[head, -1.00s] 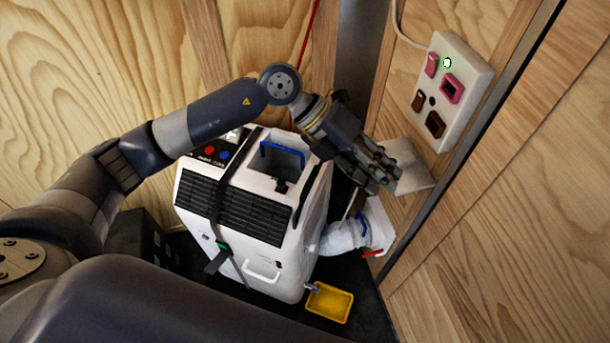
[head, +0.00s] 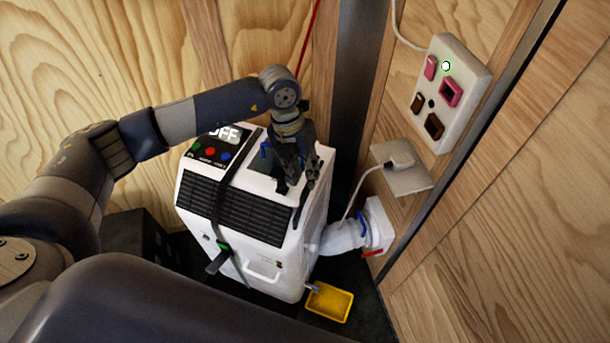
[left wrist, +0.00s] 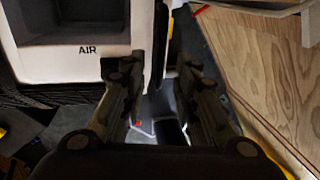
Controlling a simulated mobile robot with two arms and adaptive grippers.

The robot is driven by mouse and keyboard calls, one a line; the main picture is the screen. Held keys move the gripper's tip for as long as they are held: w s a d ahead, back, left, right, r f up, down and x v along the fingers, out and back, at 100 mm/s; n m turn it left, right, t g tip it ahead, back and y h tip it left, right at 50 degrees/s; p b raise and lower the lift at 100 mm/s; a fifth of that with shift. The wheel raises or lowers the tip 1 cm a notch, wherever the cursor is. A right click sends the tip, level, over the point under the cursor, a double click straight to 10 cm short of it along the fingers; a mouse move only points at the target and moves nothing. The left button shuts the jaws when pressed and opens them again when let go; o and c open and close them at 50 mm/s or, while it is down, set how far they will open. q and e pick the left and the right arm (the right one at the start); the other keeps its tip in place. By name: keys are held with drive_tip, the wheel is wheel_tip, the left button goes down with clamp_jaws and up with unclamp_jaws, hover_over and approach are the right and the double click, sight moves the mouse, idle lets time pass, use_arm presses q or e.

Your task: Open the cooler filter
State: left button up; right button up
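The white cooler (head: 283,262) stands on the dark floor by the wood wall, with a black grille (head: 235,208) at its front. Its top has a recess, partly hidden by my left gripper in the head view; the recess (left wrist: 75,25) marked "AIR" shows at the upper left in the left wrist view. My left gripper (head: 303,215) points down over the cooler's right top edge. In the left wrist view its two fingers (left wrist: 160,105) are apart with no object clearly held between them. I cannot identify the filter cover for certain. My right gripper is not in view.
A white hose (head: 343,237) runs from the cooler's right side to a wall port. A yellow tray (head: 330,302) lies on the floor at the cooler's front right. A socket panel (head: 452,92) and a plugged-in cable (head: 400,160) are on the right wall.

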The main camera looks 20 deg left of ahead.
use_arm(q)
drive_tip(key=shift+d+f, duration=0.2)
drive_tip(key=shift+f, duration=0.85)
clamp_jaws()
drive_tip(key=shift+r, duration=0.15)
